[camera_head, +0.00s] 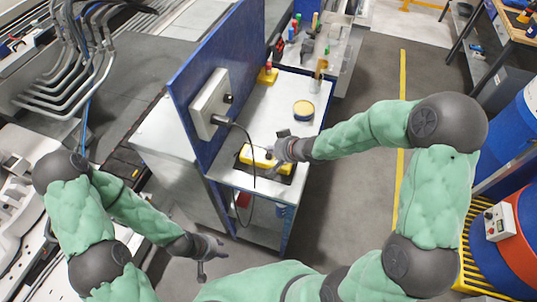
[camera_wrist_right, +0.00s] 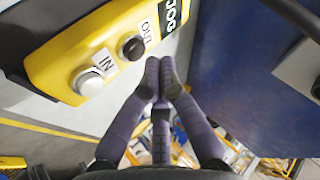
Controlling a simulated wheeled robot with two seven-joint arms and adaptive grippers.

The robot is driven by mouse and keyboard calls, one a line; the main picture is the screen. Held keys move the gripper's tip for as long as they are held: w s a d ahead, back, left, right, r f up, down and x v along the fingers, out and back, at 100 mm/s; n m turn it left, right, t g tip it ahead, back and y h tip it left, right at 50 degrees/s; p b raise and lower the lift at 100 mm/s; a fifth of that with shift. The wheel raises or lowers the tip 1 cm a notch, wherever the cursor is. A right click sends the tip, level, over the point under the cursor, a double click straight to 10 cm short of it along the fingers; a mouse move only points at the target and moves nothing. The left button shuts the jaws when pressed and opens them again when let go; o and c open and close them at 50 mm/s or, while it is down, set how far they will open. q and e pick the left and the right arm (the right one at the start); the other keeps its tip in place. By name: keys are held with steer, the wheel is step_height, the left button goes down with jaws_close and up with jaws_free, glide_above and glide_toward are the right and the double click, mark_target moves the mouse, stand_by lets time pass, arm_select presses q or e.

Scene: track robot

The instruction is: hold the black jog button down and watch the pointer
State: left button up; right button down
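The yellow jog pendant (camera_head: 262,158) lies on the grey bench. In the right wrist view its yellow box (camera_wrist_right: 60,50) carries a black button (camera_wrist_right: 132,48) labelled OUT and a white button (camera_wrist_right: 88,83) labelled IN. My right gripper (camera_head: 272,151) is over the pendant in the head view. Its fingertips (camera_wrist_right: 160,80) are together with nothing between them, beside the box and a little apart from the black button in the wrist picture; contact cannot be told. My left gripper (camera_head: 209,261) hangs empty with its fingers spread, low in front of the bench. I cannot make out the pointer.
A blue panel (camera_head: 222,62) stands along the bench's left side, bearing a grey box (camera_head: 212,103). A black cable (camera_head: 248,141) hangs near my right gripper. A round yellow-topped tin (camera_head: 303,110) stands behind. The floor right of the bench (camera_head: 345,215) is clear.

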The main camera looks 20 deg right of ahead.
mark_target(271, 156)
steer(key=shift+f, duration=0.45)
steer(key=shift+f+b, duration=0.4)
steer(key=shift+f, duration=0.05)
stand_by(3.0)
stand_by(1.8)
steer(key=shift+r+p, duration=0.9)
steer(key=shift+p, duration=0.15)
steer(key=shift+r, duration=0.1)
step_height(271, 156, up, 5)
steer(key=p, duration=0.5)
steer(key=shift+p, duration=0.3)
